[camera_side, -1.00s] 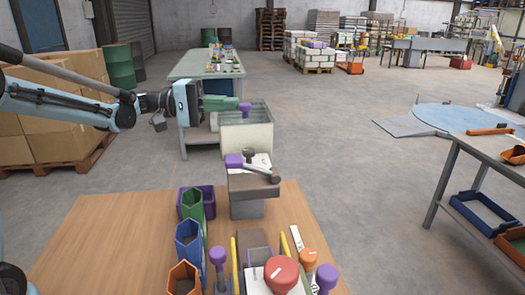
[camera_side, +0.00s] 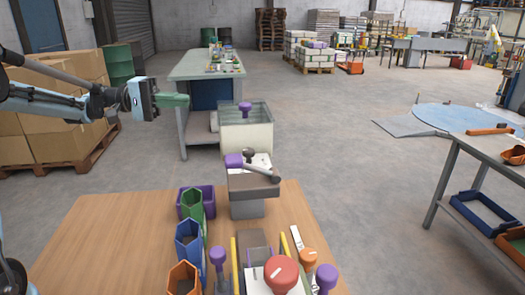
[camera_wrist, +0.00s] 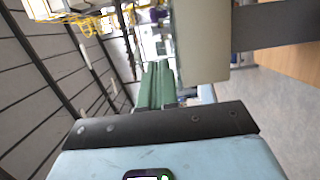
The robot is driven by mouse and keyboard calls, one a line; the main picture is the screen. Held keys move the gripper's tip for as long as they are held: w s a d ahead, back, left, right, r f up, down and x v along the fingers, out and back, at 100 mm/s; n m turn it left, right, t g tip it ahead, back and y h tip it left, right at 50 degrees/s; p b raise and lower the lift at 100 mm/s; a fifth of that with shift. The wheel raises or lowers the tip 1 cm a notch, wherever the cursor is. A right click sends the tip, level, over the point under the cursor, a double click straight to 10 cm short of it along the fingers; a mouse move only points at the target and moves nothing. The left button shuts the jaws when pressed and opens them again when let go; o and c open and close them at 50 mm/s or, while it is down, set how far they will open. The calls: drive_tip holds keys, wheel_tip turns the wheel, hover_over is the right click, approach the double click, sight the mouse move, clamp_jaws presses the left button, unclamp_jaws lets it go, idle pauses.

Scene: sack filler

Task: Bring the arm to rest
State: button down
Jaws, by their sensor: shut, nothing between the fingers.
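My gripper (camera_side: 176,101) is in the upper left of the side view, at the end of my blue and black arm. Its green fingers are together and hold nothing. It is in the air, left of the pale bin (camera_side: 246,138) and clear of the wooden table (camera_side: 110,225). In the wrist view the green fingers (camera_wrist: 157,85) also lie together, pointing away from the blue gripper body.
On the table stand a grey block-like stand (camera_side: 250,190) with a purple knob, green, blue and orange hexagonal holders, and several knobbed tools. A green-topped bench (camera_side: 200,68) is behind my gripper. Cardboard boxes (camera_side: 60,105) stand at left.

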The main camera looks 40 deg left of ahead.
drive_tip(key=s+d+f+g+y, duration=0.1)
drive_tip(key=s+d+f+y, duration=0.1)
drive_tip(key=d+f+y, duration=0.3)
drive_tip(key=s+d+f+g+y, duration=0.2)
drive_tip(key=s+d, duration=0.1)
drive_tip(key=d, duration=0.4)
drive_tip(key=s+f+m+t+y, duration=0.1)
drive_tip(key=s+f+m+y, duration=0.5)
drive_tip(key=s+f+y, duration=0.1)
drive_tip(key=shift+s+f+y, duration=0.35)
drive_tip(key=shift+s+y, duration=0.25)
drive_tip(key=shift+s, duration=0.4)
